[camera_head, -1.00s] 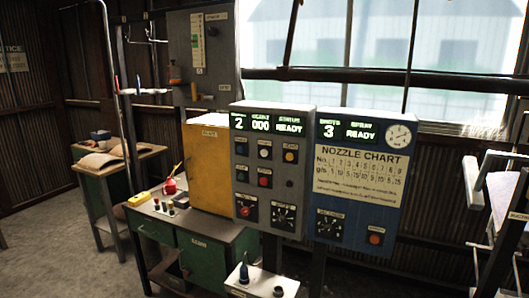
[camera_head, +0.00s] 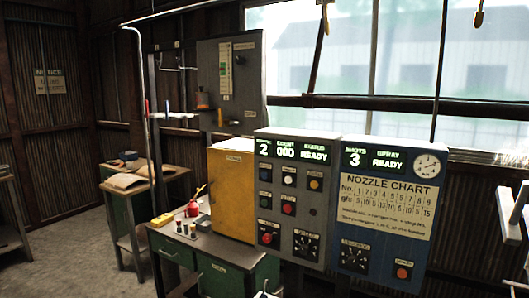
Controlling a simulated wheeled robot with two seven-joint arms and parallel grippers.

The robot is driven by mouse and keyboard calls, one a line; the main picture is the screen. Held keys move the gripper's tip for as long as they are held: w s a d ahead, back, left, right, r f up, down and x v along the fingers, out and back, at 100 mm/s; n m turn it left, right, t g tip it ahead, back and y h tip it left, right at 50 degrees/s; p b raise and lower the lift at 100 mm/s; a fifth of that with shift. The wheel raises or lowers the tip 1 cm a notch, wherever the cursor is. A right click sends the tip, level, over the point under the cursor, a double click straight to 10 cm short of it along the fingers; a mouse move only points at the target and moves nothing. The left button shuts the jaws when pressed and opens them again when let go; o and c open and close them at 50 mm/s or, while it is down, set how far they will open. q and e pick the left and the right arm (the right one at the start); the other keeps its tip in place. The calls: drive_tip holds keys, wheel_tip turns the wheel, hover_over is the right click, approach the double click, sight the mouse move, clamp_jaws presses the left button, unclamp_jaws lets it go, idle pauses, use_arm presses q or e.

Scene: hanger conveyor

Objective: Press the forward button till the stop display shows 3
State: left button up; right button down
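The grey control panel (camera_head: 290,216) stands in the middle. Its lit display (camera_head: 290,150) reads 2, 000 and READY; the small heading over the 2 is hard to read. Below it are several round buttons, among them a white one (camera_head: 289,177), a green one (camera_head: 265,198) and a red one (camera_head: 288,208). The labels are too small to tell which is forward. Neither of my grippers is in view.
The blue panel (camera_head: 390,225) beside it shows 3 and READY above a nozzle chart. A yellow cabinet (camera_head: 232,192) and a green bench (camera_head: 215,245) stand left. A white part (camera_head: 512,215) shows at the right edge.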

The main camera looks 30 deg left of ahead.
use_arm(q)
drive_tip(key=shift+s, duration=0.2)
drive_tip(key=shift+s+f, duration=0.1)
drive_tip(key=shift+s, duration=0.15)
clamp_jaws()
